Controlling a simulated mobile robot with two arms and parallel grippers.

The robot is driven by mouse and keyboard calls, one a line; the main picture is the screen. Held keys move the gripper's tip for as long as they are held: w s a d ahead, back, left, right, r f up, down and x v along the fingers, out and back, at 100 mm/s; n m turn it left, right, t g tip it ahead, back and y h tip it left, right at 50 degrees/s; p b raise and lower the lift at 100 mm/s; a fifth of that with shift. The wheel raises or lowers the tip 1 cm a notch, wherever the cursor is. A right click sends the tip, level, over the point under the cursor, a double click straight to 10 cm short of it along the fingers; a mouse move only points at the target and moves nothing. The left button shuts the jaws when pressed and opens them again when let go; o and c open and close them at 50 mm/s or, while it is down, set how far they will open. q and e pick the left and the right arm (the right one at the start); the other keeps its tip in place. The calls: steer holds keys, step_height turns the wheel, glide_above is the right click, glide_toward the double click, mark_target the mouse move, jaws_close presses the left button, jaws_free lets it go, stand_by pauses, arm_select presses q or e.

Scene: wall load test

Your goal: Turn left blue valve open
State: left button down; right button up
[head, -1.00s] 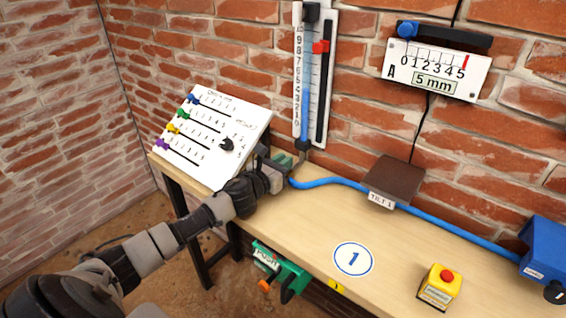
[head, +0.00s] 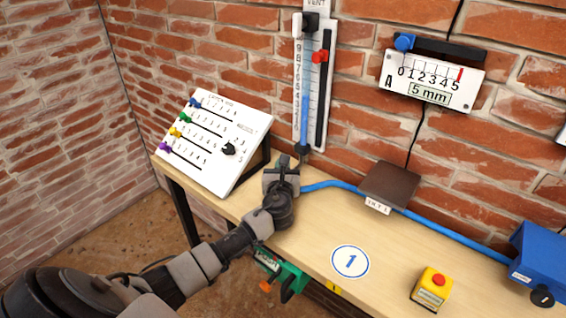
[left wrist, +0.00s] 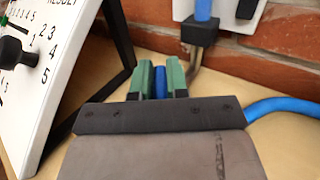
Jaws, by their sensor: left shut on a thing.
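The blue valve handle (left wrist: 159,82) shows in the left wrist view as a small blue piece between the green fingertips of my left gripper (left wrist: 160,78). The gripper is shut on it, and its fingers and palm hide most of the valve. In the head view my left gripper (head: 284,166) is at the foot of the tall wall gauge (head: 316,85), just above the bench's back edge. A dark fitting (left wrist: 199,32) with a bent metal pipe is right behind the fingertips. My right gripper is not in view.
A sloped white panel (head: 214,140) with coloured sliders stands close left of the gripper. A blue hose (head: 445,228) runs right past a brown block (head: 390,184) to a blue box (head: 540,258). A yellow button box (head: 431,290) stands at front right.

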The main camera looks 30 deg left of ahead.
arm_select(q)
steer(key=n+g+y, duration=0.2)
steer(key=n+y, duration=0.1)
steer(key=shift+d+r+g+y+p, duration=0.1)
steer(key=shift+g+y+p, duration=0.2)
steer(key=n+g+y, duration=0.2)
steer(key=g, duration=0.1)
steer(key=shift+n+y, duration=0.3)
steer(key=n+g+y, duration=0.1)
steer(key=g, duration=0.1)
steer(key=n+g+y+b, duration=0.1)
steer(key=n+g, duration=0.1)
steer(key=g, duration=0.1)
steer(key=shift+n+g+y+b, duration=0.4)
steer(key=shift+n+g+b, duration=0.2)
steer(key=shift+n+g, duration=0.85)
steer(key=shift+g, duration=0.45)
steer(key=c, duration=1.1)
jaws_free()
